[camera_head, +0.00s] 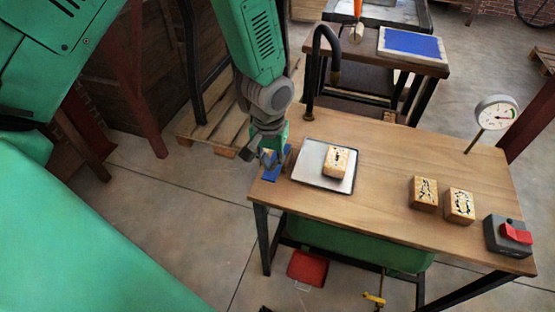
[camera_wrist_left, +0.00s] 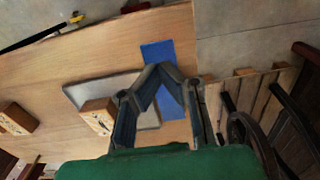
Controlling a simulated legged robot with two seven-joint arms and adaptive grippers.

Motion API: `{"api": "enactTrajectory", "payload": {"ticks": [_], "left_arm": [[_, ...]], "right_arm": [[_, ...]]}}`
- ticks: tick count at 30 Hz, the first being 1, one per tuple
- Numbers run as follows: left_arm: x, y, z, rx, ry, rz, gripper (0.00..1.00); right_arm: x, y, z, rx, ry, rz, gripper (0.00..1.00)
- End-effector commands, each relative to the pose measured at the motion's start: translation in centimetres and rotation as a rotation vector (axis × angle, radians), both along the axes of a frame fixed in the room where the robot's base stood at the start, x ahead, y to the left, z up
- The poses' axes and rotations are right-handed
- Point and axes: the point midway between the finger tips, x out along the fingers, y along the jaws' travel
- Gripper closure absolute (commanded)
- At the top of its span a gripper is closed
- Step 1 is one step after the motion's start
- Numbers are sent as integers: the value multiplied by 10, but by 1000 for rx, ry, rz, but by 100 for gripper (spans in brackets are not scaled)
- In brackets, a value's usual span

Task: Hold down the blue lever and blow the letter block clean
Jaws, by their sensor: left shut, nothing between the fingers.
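The blue lever (camera_head: 284,155) is a flat blue plate at the table's left end, beside the tray. It also shows in the left wrist view (camera_wrist_left: 158,52). My left gripper (camera_head: 262,163) is shut and empty, pointing down over the lever. In the left wrist view its fingertips (camera_wrist_left: 160,70) meet in front of the blue plate; I cannot tell whether they touch it. The letter block (camera_head: 337,162), pale wood with black marks, sits on the light metal tray (camera_head: 306,172). A dark curved pipe (camera_head: 317,45) rises behind the tray. My right gripper is not in view.
Two more letter blocks (camera_head: 424,192) (camera_head: 460,206) stand on the wooden table (camera_head: 390,160) at right. A grey box with a red switch (camera_head: 515,233) is at the right corner, and a dial gauge (camera_head: 495,113) behind. A second table (camera_head: 370,50) stands beyond.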

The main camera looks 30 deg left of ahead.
Motion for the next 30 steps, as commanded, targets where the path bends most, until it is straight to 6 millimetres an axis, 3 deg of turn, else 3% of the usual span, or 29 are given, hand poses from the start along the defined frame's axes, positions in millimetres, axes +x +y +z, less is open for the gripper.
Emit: {"api": "enactTrajectory", "payload": {"ticks": [30], "left_arm": [[0,-1,-28,1,-1,0,100]], "right_arm": [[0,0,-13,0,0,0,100]]}}
